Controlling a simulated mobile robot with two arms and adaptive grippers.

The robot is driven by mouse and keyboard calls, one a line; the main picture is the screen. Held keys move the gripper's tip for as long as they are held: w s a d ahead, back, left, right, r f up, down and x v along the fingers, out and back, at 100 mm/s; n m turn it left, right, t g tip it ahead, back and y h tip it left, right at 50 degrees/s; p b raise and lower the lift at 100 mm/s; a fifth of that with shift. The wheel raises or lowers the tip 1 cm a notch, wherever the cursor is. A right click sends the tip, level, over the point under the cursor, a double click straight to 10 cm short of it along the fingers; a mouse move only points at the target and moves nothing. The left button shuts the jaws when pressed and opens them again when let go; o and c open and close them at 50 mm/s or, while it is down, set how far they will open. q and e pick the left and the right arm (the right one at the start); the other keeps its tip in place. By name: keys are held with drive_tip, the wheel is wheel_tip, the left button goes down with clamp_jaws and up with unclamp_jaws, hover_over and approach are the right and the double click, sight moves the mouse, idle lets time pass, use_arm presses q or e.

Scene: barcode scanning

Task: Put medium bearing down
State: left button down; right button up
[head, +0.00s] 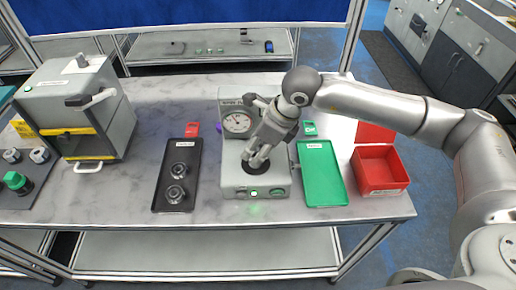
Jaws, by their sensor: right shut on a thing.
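My right gripper (257,160) reaches down over the grey machine (235,186) with the dial, its fingertips just above or at the black round plate on it. It is shut on a bearing, mostly hidden by the fingers; I take it as the medium bearing. I cannot tell whether it touches the plate. Two metal bearings, one at the back (180,170) and one at the front (175,195), lie in the black tray (162,204) left of the machine. My left gripper is not in view.
A green tray (320,180) and a red bin (380,189), both empty, stand right of the machine. A grey box-shaped device (110,110) with a handle stands at the left. A red tag (192,129) and a green tag (310,128) lie behind the trays.

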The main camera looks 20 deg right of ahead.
drive_tip(key=shift+w+f, duration=0.25)
drive_tip(key=shift+f, duration=0.05)
drive_tip(key=f+p, duration=0.2)
drive_tip(key=f, duration=0.1)
drive_tip(key=shift+w+d, duration=0.15)
drive_tip(key=shift+w, duration=0.15)
drive_tip(key=shift+f, duration=0.2)
drive_tip(key=shift+f, duration=0.3)
drive_tip(key=o, duration=1.2)
drive_tip(key=shift+r, duration=0.1)
